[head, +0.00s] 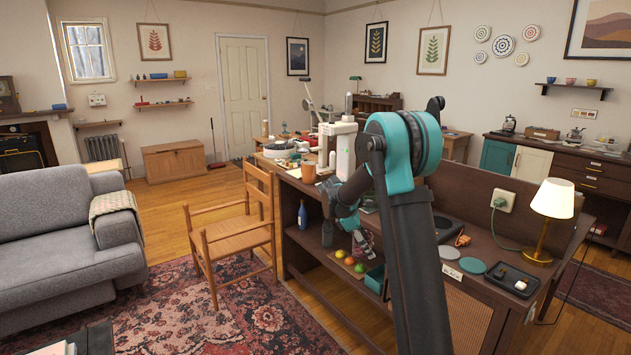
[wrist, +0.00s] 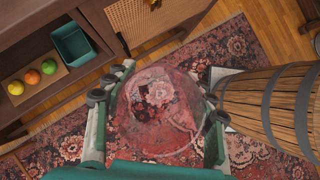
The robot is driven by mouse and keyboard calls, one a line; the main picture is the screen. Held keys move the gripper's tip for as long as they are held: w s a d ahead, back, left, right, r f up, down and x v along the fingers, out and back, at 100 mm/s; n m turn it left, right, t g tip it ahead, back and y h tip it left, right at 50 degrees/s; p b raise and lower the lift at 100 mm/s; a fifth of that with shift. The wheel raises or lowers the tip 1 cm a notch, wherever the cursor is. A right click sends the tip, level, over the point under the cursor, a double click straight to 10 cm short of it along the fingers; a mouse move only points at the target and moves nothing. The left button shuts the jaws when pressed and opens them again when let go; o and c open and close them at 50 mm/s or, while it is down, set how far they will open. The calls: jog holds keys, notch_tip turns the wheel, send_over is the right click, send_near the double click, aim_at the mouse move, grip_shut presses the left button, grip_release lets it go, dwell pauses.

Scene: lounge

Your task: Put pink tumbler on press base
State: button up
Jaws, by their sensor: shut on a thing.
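My gripper (wrist: 158,112) is shut on a clear, pink-tinted tumbler (wrist: 155,105), which fills the middle of the wrist view between the two fingers. The patterned rug shows through it. In the head view my gripper (head: 362,246) is low in front of the dark desk's open shelf, partly hidden by my own arm, and only a small reddish patch shows there. I cannot make out the press base for certain in either view.
A teal bin (wrist: 73,43) and a board with several fruits (wrist: 35,80) are on the desk's lower shelf. A slatted wooden barrel (wrist: 250,100) stands close right of my gripper. The crowded desk top holds a white machine (head: 343,150). A wooden chair (head: 235,225) stands left of the desk.

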notch_tip(320, 180, down, 10)
jog(key=s+m+g+y, duration=0.1)
jog(key=s+m+g, duration=0.1)
jog(key=m, duration=0.4)
jog(key=shift+s+d+g, duration=0.2)
jog(key=shift+d+g, duration=0.2)
jog(key=shift+g, duration=0.2)
